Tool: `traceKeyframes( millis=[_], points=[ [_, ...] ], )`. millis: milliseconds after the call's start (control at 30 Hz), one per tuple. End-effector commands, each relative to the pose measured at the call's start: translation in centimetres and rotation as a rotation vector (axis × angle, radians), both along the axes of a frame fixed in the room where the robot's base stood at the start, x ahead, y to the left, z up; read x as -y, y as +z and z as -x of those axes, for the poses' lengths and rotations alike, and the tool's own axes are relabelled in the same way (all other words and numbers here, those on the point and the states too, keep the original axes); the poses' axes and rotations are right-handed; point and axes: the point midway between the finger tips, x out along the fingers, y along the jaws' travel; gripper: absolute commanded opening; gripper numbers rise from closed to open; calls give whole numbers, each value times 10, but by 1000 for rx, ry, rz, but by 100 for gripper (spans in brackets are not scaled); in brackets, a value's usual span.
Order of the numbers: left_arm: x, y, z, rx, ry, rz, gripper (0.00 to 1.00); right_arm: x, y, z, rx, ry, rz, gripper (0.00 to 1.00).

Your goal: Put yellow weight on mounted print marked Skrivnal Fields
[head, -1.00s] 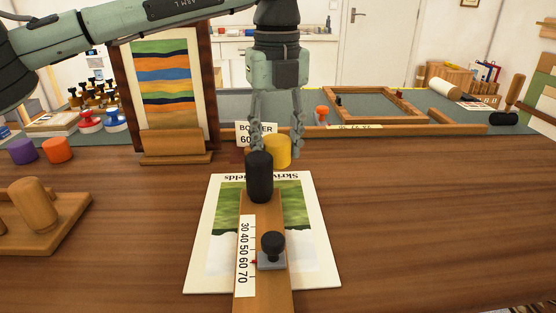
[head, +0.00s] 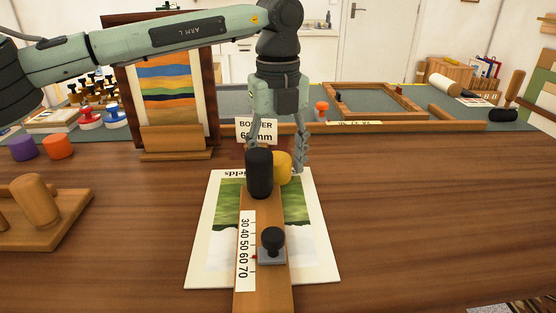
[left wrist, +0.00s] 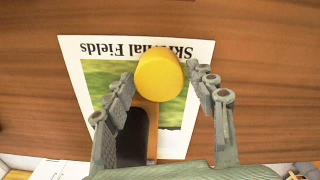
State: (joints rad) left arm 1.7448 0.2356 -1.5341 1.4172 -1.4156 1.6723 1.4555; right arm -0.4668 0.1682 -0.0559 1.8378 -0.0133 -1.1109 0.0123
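The yellow weight (head: 283,168) stands at the titled far edge of the mounted print marked Skrivnal Fields (head: 314,250), partly behind a black knob. In the left wrist view, the yellow weight (left wrist: 159,77) covers part of the title on the print (left wrist: 85,60). My left gripper (head: 278,162) has its fingers on either side of the weight. In the left wrist view, the fingers (left wrist: 163,80) are spread, with small gaps beside the weight. The weight's base is partly hidden. My right gripper is not in view.
A wooden ruler bar with a black knob (head: 259,174) and a small black-handled block (head: 272,243) lies across the print. A border sign (head: 256,131) and wooden rail (head: 410,129) stand behind. A framed striped print (head: 165,85) is left. The table at right is clear.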

Motion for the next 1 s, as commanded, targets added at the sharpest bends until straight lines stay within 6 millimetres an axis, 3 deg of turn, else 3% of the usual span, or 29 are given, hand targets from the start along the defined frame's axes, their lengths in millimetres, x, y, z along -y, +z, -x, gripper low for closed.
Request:
traceKeyframes(
  millis=[367,433,567,800,1000],
  points=[
    [0,3,0,0,0,0,63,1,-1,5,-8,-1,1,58],
    [0,8,-1,2,1,0,63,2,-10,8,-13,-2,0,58],
    [0,31,-1,4,0,2,63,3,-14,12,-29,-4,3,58],
    [1,84,0,3,1,1,63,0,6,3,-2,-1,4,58],
    [1,113,0,2,0,0,63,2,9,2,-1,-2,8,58]
  ],
)
